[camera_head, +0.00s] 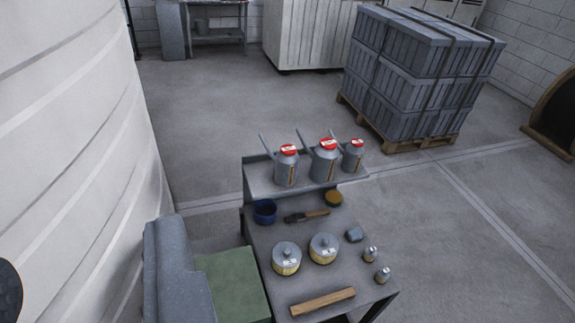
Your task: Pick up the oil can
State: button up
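Three grey oil cans with red caps and thin slanted spouts stand upright in a row on the raised back shelf (262,186) of a grey workbench. The left oil can (285,172) stands a little apart from the others. The middle oil can (325,165) looks largest. The right oil can (352,158) is close beside it and looks smaller. My gripper is not in view, so its state and its distance from the cans do not show.
The bench's lower top (330,268) carries two round tins (286,258) (323,248), a blue cup (265,211), a brush (306,215), a wooden bar (322,301) and small items. A large white curved wall (75,150) fills the left. A loaded pallet (415,75) stands behind; open floor lies right.

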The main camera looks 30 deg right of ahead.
aim_at(286, 161)
jog(key=u, duration=0.05)
jog(key=i, duration=1)
jog(key=z, duration=0.05)
